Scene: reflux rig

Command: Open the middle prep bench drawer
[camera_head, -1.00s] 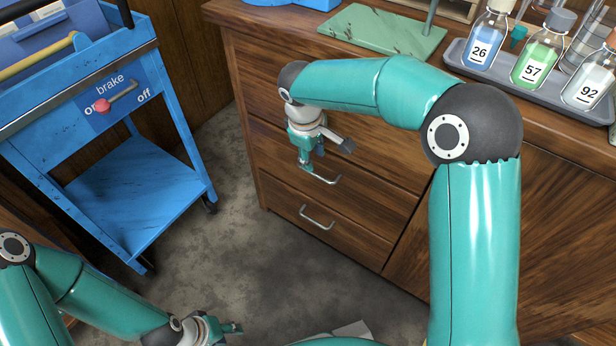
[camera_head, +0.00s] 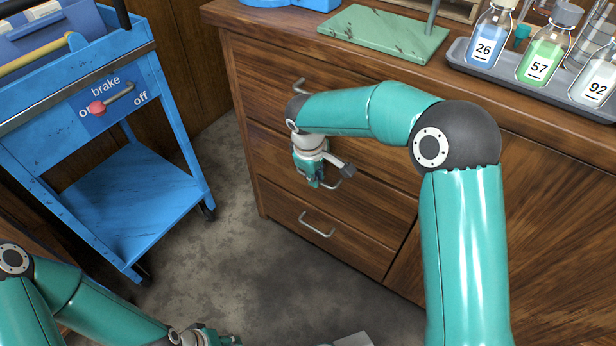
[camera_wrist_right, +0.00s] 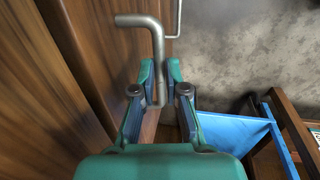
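The middle drawer (camera_head: 375,180) of the wooden prep bench looks flush with its neighbours in the head view. My right gripper (camera_head: 314,182) points down in front of it, at its metal handle (camera_head: 338,183). The gripper hides most of this handle. In the right wrist view the bent handle bar (camera_wrist_right: 157,60) runs down between the two fingertips of my right gripper (camera_wrist_right: 161,78). The fingertips sit very close on both sides; I cannot tell whether they press on it. My left gripper (camera_head: 208,338) is at the bottom edge, cut off and far from the bench.
The lower drawer's handle (camera_head: 316,225) is just below, and the top drawer's handle (camera_head: 299,87) shows above my right wrist. A blue cart (camera_head: 140,200) stands at left, with bare floor (camera_head: 235,255) between. A tray (camera_head: 462,58) of numbered bottles and a green plate (camera_head: 385,33) are on the bench.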

